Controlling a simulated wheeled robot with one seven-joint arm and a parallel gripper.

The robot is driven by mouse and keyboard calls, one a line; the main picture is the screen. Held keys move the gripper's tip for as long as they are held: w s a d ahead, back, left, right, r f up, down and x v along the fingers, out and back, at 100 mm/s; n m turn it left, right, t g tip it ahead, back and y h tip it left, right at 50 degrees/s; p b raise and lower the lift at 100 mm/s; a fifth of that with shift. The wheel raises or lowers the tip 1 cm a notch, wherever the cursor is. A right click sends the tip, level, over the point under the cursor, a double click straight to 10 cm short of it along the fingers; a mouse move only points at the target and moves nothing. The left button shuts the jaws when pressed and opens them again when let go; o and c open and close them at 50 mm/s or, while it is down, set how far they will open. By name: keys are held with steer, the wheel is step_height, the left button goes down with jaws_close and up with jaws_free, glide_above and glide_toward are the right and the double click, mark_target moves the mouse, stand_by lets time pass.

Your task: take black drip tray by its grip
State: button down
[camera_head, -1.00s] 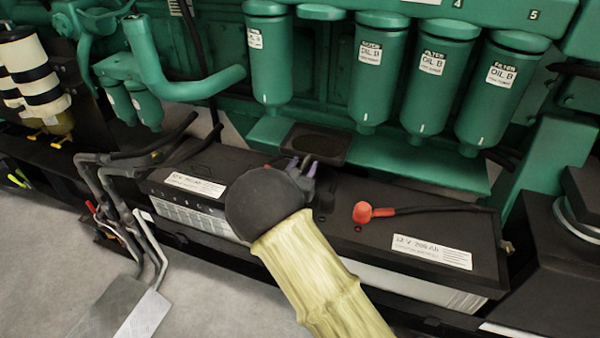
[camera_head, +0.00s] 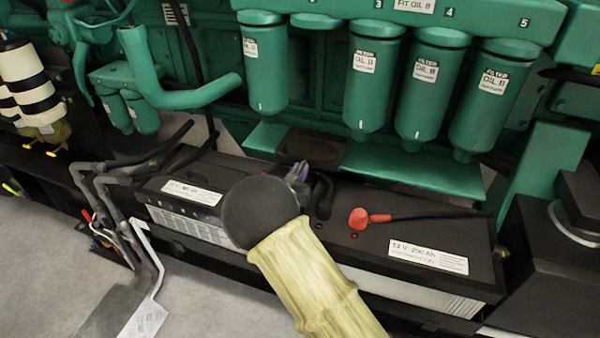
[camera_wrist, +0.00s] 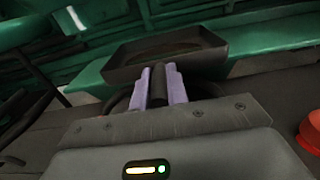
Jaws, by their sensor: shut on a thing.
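The black drip tray (camera_head: 318,148) is a shallow square pan below the gap in the row of green oil filters, at the green ledge. In the wrist view the tray (camera_wrist: 125,72) lies just ahead of my gripper, with a dark, brownish inside. My gripper (camera_head: 302,172) reaches up to the tray's near side above the batteries. In the wrist view its two pale purple fingers (camera_wrist: 158,88) are shut on the tray's dark grip (camera_wrist: 158,90), which sticks out toward me. The tray looks about level; whether it touches the ledge I cannot tell.
Green oil filters (camera_head: 370,85) hang to the right and left, close above the tray. Black batteries (camera_head: 410,225) lie below, with a red terminal cap (camera_head: 359,218) and cable right of my gripper. Dark hoses (camera_head: 110,190) stand at left.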

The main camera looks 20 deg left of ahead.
steer(key=shift+r, duration=0.3)
steer(key=s+a+p, duration=0.1)
steer(key=s+p, duration=0.1)
steer(key=s, duration=1.8)
steer(key=shift+a, duration=0.25)
steer(key=shift+f, duration=0.1)
stand_by(0.6)
